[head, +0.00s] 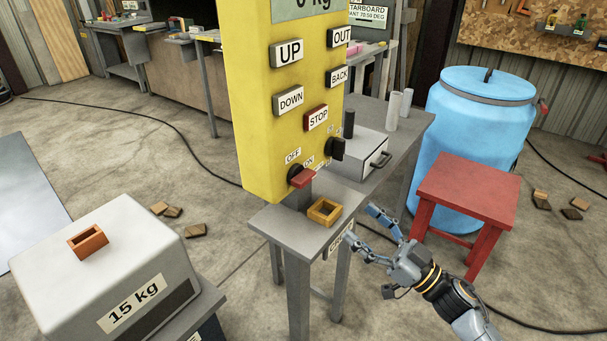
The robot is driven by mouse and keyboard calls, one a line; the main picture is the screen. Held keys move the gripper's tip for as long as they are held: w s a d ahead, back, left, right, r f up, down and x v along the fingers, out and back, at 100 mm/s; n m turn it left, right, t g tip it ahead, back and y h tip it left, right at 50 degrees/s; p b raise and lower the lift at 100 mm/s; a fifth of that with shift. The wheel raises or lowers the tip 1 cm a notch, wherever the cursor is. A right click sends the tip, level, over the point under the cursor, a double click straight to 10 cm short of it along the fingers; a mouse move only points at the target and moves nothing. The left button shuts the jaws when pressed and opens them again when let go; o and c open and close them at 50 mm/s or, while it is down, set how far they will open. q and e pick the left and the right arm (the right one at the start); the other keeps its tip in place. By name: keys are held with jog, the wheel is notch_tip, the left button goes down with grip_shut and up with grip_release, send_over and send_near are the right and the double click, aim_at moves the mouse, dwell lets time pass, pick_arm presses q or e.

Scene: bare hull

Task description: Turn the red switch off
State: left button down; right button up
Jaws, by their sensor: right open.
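The red switch (302,178) is a red lever on a dark round base, low on the yellow control box (262,120). The labels OFF and ON sit just above it, OFF to the left and ON to the right. Its lever points to the right, towards the ON side. My right gripper (361,226) is open and empty, to the right of and lower in the picture than the switch, apart from it. My left gripper is not in view.
A black switch (337,148) sits right of the red one, below several labelled buttons. Under the box, a grey bench (295,232) holds an orange-yellow square ring (324,212) and a grey drawer box (358,153). A red stool (468,190) and a blue barrel (470,130) stand right.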

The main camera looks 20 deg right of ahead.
aim_at(309, 182)
jog(key=p+x, duration=0.1)
jog(key=x, duration=0.5)
jog(key=p+x, duration=0.2)
jog(key=x, duration=0.5)
jog(key=shift+s+a+r, duration=0.15)
jog(key=shift+s+a, duration=0.1)
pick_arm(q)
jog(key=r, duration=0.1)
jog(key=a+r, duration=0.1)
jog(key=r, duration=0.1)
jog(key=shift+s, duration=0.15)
pick_arm(e)
jog(key=shift+w+a, duration=0.2)
jog(key=shift+w, duration=0.15)
jog(key=shift+r, duration=0.1)
jog(key=c, duration=1.2)
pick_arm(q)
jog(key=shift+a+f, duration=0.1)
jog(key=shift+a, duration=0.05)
pick_arm(e)
jog(key=shift+o, duration=0.2)
